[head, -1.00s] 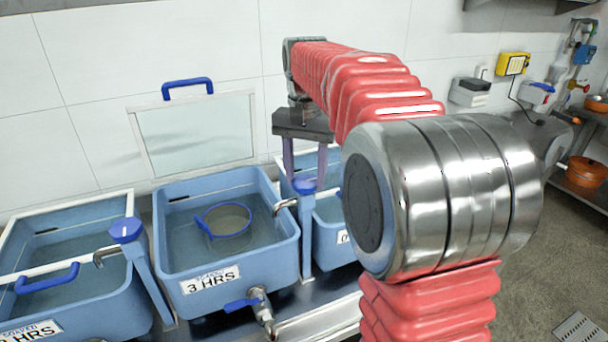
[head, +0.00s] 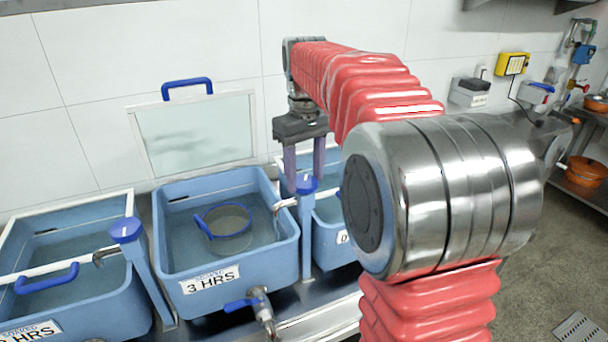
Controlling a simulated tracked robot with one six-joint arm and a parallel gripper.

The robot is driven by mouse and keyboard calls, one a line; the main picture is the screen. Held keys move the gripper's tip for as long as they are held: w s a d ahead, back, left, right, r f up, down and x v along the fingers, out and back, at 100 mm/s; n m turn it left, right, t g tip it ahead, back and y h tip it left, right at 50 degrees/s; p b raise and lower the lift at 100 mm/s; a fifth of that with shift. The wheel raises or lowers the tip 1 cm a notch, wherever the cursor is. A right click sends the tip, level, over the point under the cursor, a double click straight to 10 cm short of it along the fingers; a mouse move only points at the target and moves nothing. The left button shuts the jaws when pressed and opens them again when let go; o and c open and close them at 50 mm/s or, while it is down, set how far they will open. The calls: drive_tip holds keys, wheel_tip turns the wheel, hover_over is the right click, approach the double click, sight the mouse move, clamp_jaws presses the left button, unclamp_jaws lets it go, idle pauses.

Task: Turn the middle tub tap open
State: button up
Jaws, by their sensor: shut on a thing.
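The middle blue tub (head: 285,250) holds water and bears a "3 HRS" label. Its tap is a post with a blue knob (head: 306,184) at the tub's right side, with a metal spout (head: 284,204) pointing left over the tub's rim. My gripper (head: 304,178) points down at this knob, one purple finger on each side, and is shut on it. The fingertips are partly hidden around the knob. Whether water runs from the spout is too small to tell.
A sieve with a blue rim (head: 228,220) sits in the middle tub. The left tub (head: 125,300) has its own blue-knobbed tap (head: 126,230). A blue-handled drain valve (head: 245,303) sticks out in front. A glass lid (head: 195,137) leans on the wall.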

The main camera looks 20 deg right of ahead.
sight(305, 181)
drive_tip(key=n, duration=0.6)
drive_tip(key=shift+w+r+n, duration=0.1)
drive_tip(key=shift+n, duration=0.3)
drive_tip(key=o, duration=1)
drive_tip(key=shift+o, duration=0.2)
wheel_tip(305, 181, up, 14)
drive_tip(key=shift+f, duration=0.25)
idle(0.6)
